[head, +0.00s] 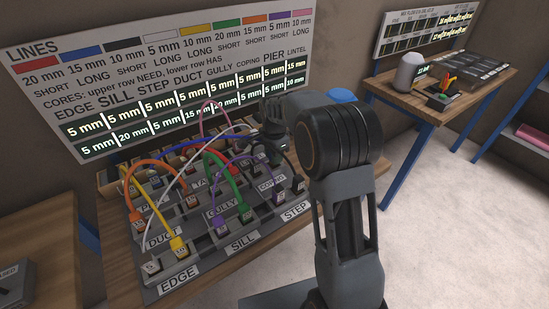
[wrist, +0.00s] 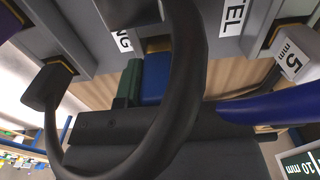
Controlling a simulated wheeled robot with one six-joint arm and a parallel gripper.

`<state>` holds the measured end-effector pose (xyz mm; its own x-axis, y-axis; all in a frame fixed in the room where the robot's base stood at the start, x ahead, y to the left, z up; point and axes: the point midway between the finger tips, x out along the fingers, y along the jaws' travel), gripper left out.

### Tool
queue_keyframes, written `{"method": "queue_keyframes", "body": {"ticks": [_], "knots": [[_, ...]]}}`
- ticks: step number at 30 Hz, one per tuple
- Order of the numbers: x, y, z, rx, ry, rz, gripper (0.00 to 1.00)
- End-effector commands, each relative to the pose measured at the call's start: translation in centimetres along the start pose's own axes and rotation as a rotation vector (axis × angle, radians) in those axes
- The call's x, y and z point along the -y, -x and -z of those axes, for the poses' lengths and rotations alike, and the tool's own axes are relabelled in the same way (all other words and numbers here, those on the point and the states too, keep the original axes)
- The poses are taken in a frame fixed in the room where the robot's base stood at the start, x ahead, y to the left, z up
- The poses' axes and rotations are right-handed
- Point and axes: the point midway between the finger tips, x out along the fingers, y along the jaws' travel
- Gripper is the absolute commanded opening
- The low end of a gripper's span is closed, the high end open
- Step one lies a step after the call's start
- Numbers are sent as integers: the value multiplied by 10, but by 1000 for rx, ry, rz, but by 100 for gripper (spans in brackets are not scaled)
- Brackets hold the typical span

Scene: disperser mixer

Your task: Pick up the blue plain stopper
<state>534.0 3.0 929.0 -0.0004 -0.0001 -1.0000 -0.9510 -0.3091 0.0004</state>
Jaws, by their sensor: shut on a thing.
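A blue block, which looks like the blue plain stopper (wrist: 156,78), shows in the middle of the wrist view, against the dark edge of my gripper (wrist: 155,122). My gripper is shut on it; a black cable (wrist: 190,80) crosses in front and hides part of the grip. A green block (wrist: 131,82) is right beside the blue one. In the head view my gripper (head: 262,138) is at the back right of the grey rack (head: 215,262), near the COPING label (head: 272,183). The stopper cannot be made out there.
Several coloured cables, such as the green one (head: 231,172) and the orange one (head: 150,164), arch over the rack. A blue cable (wrist: 268,103) runs close to my gripper in the wrist view. The wall sign (head: 160,75) stands behind. A second table (head: 440,105) is at the right.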

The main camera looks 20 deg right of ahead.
Motion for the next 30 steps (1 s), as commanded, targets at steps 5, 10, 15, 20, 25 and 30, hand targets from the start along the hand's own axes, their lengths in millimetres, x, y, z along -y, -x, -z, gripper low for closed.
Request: {"method": "queue_keyframes", "body": {"ticks": [5,10,15,20,25,30], "knots": [[-5,26,-4,-1,1,5,5],[-28,57,-17,-2,2,6,5],[-57,84,-34,-1,2,5,5],[-85,98,-50,-1,1,4,5],[-105,108,-63,-1,1,3,5],[-116,115,-69,0,0,1,5]]}}
